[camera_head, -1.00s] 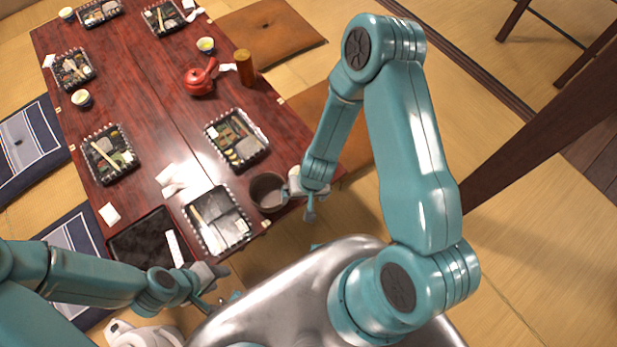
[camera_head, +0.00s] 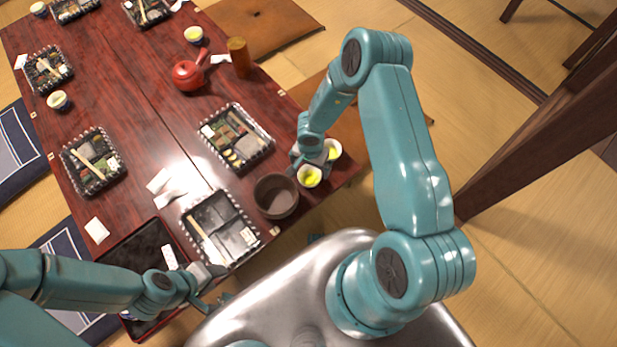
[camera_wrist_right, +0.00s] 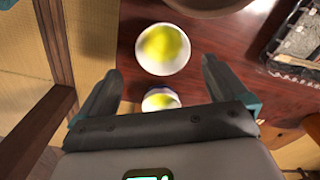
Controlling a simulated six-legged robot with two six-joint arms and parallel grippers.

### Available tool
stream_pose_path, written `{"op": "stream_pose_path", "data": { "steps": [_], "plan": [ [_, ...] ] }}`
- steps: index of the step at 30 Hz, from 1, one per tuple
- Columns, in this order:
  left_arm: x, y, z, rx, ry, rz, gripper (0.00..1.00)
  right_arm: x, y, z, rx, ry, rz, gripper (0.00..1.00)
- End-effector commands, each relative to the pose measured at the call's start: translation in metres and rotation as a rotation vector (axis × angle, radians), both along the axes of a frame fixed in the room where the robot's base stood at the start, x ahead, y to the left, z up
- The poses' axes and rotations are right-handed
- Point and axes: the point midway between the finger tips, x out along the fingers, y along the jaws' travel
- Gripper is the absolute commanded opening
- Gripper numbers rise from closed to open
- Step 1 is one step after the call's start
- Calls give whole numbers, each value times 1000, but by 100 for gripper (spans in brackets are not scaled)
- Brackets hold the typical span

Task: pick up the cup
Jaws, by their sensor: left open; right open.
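Two small white cups with yellow-green tea stand close together near the table's right edge. One cup (camera_head: 310,177) is nearer me in the head view; the other cup (camera_head: 332,150) is just beyond it. My right gripper (camera_head: 308,160) is beside them, its fingers partly hidden. In the right wrist view, my right gripper (camera_wrist_right: 161,72) is open and empty. One cup (camera_wrist_right: 163,50) is ahead of the fingertips, and the other cup (camera_wrist_right: 160,99) lies between the fingers in the picture, partly covered by the gripper body. My left gripper (camera_head: 217,286) is open near the table's front edge.
A dark brown bowl (camera_head: 276,196) stands left of the cups. Bento boxes (camera_head: 236,137) and (camera_head: 220,228), a red teapot (camera_head: 187,76) and a brown cylinder (camera_head: 238,58) are on the dark red table (camera_head: 150,85). A dark wooden post (camera_head: 520,150) rises at the right.

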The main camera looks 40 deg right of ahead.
Motion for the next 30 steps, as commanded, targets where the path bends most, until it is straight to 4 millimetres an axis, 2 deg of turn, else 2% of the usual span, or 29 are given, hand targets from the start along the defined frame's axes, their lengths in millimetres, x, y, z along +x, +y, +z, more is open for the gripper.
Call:
{"op": "stream_pose_path", "data": {
  "steps": [1,8,16,19,26,30],
  "plan": [
    [0,0,-6,0,0,0,43,0,0,-13,1,0,2,100],
    [0,0,-11,0,0,0,43,1,1,-30,0,0,2,100],
    [0,0,-26,0,0,0,43,7,1,-72,0,1,0,100],
    [0,0,-27,0,0,0,43,8,2,-78,0,0,0,100],
    [0,0,-26,0,0,0,43,8,2,-78,-1,-1,0,100],
    [0,0,-26,0,0,0,43,8,2,-78,0,0,1,54]
  ]
}}
